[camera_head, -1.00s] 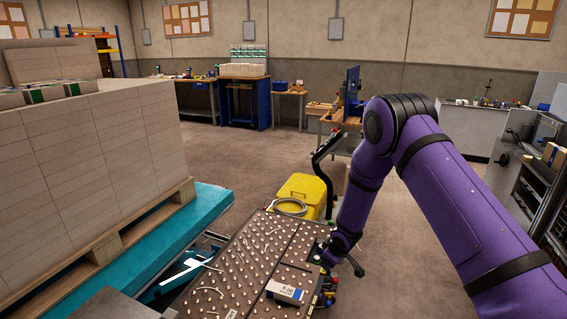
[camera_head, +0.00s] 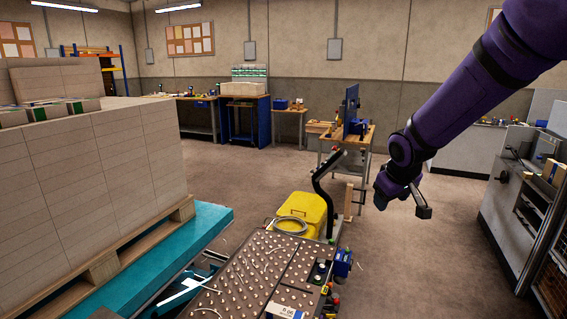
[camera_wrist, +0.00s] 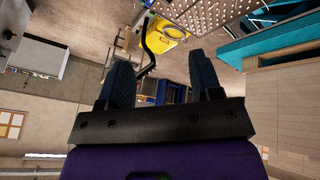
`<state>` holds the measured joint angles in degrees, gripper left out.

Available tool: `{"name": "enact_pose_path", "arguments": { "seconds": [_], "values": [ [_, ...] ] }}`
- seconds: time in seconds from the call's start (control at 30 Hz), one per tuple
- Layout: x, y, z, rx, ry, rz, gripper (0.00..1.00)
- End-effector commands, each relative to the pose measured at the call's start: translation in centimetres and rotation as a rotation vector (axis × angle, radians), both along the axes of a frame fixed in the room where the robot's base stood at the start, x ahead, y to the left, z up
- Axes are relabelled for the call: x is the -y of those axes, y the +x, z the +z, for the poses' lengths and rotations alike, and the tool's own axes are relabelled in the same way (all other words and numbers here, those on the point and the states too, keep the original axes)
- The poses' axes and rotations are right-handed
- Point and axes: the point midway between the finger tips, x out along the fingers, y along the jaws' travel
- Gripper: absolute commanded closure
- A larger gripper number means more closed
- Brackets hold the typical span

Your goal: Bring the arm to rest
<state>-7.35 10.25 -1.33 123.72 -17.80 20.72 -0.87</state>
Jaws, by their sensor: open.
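My purple arm reaches in from the upper right of the head view. My gripper (camera_head: 423,203) hangs in the air to the right of the dotted table and well clear of it. In the wrist view its two dark fingers (camera_wrist: 162,78) stand apart with nothing held between them. The fingers themselves are hard to make out in the head view.
The dotted table (camera_head: 252,268) carries a labelled ream (camera_head: 288,311), cut by the bottom edge. A yellow case (camera_head: 301,211) stands behind it. Stacked reams (camera_head: 95,165) on a wooden pallet (camera_head: 125,254) fill the left. Open floor (camera_head: 440,265) lies below my gripper.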

Motion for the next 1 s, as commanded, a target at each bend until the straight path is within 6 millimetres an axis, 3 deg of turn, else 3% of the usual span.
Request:
{"name": "enact_pose_path", "arguments": {
  "seconds": [0.03, 0.2, 0.5, 0.8, 1.0],
  "values": [
    [0.5, -1.3, 1.6, 0.008, 0.008, -0.022, 0.41],
    [1.7, -5.9, 5.6, 0.013, 0.034, -0.086, 0.41],
    [3.2, -14.7, 10.6, 0.015, 0.093, -0.189, 0.41],
    [3.8, -24.0, 13.1, 0.017, 0.164, -0.271, 0.41],
    [3.8, -29.4, 13.3, 0.015, 0.209, -0.311, 0.41]
  ]
}}
